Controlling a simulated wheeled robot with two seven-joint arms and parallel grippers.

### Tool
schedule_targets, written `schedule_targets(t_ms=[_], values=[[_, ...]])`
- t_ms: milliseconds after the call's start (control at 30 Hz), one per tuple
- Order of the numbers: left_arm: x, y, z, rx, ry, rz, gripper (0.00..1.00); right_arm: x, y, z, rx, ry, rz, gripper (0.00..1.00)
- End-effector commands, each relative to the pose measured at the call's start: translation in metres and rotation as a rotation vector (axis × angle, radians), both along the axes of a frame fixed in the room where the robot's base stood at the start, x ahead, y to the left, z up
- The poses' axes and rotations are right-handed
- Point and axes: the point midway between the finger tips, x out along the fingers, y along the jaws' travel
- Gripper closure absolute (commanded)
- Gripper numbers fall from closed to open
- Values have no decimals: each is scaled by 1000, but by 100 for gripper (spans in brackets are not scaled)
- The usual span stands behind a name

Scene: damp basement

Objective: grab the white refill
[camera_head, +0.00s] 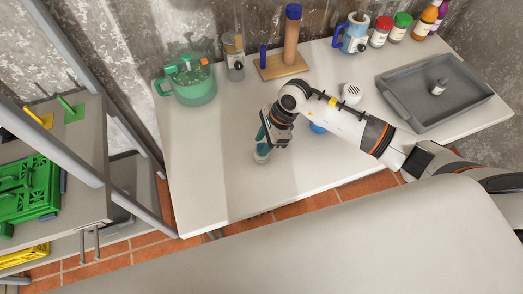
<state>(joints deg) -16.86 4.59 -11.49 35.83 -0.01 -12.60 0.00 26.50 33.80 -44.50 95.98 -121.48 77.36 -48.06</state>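No label names a refill. A small white bottle (439,87) with a dark top is in the grey tray (400,104) at the right of the white table, and may be it. A white domed piece (351,93) with small dark marks stands on the table left of the tray. My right gripper (264,141) points down near the middle of the table, at a small pale, clear-looking container (262,154). A teal part shows beside its fingers; I cannot tell whether they grip anything. The white bottle is well to the right of this gripper. My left gripper is out of view.
A green pot (190,84), grey device (233,56), wooden stand (280,68), blue-and-white mug (352,34) and several jars (398,28) line the back. A blue round thing (317,128) is partly under my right arm. The table's front left is clear. A shelf with a green crate (30,190) stands left.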

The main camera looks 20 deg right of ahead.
Motion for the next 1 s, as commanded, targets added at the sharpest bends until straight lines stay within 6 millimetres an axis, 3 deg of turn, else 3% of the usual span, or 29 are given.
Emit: schedule_targets(t_ms=[100, 367, 767, 1000], values=[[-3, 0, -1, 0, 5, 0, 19, 0, 0, 0, 0, 0, 0, 60], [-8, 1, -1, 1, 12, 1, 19, 0, 0, 0, 0, 0, 0, 100], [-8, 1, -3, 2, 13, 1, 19, 1, 0, 5, 0, -4, 1, 100], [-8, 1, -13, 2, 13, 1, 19, 2, 0, 45, 0, -8, 2, 100]])
